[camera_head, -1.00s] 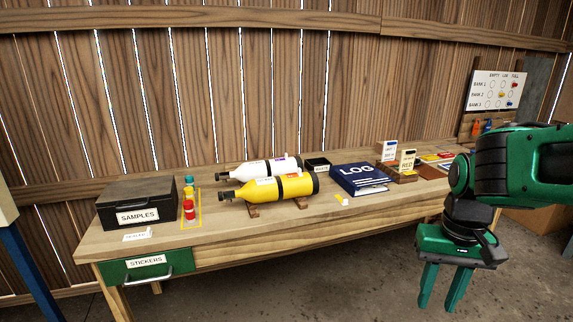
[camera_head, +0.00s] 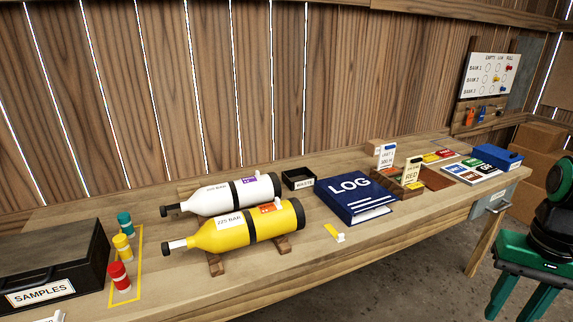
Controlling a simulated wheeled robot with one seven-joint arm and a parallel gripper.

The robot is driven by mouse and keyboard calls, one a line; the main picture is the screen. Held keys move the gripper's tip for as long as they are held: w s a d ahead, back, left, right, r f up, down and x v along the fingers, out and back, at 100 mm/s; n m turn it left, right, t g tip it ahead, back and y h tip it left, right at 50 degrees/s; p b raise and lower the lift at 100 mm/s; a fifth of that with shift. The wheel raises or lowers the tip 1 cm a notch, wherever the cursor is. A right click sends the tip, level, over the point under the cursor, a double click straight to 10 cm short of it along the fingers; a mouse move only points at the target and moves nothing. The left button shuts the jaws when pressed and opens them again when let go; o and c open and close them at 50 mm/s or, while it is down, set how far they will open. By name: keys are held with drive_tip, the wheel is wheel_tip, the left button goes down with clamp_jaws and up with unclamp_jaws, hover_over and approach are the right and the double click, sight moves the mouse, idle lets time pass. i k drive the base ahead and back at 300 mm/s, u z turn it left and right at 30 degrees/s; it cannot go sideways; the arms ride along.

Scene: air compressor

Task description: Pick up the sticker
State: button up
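A small yellow-and-white piece, which looks like a sticker (camera_head: 334,233), lies on the wooden workbench (camera_head: 330,272) in front of the blue LOG book (camera_head: 352,194). An orange label (camera_head: 267,209) and a purple label (camera_head: 249,181) also show on the yellow cylinder (camera_head: 240,229) and the white cylinder (camera_head: 215,198). My gripper (camera_head: 517,306) is at the lower right, off the bench's front edge and well away from the yellow-and-white piece. Its green fingers are apart with nothing seen between them; their tips are at or past the picture's lower edge.
A black SAMPLES box (camera_head: 50,265) and red, yellow and teal vials (camera_head: 119,277) stand at the left. Card holders (camera_head: 408,178), coloured cards (camera_head: 472,171) and a blue box (camera_head: 497,156) are at the right.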

sight(257, 178)
drive_tip(key=u, duration=0.2)
drive_tip(key=i, duration=1.3)
drive_tip(key=u, duration=0.5)
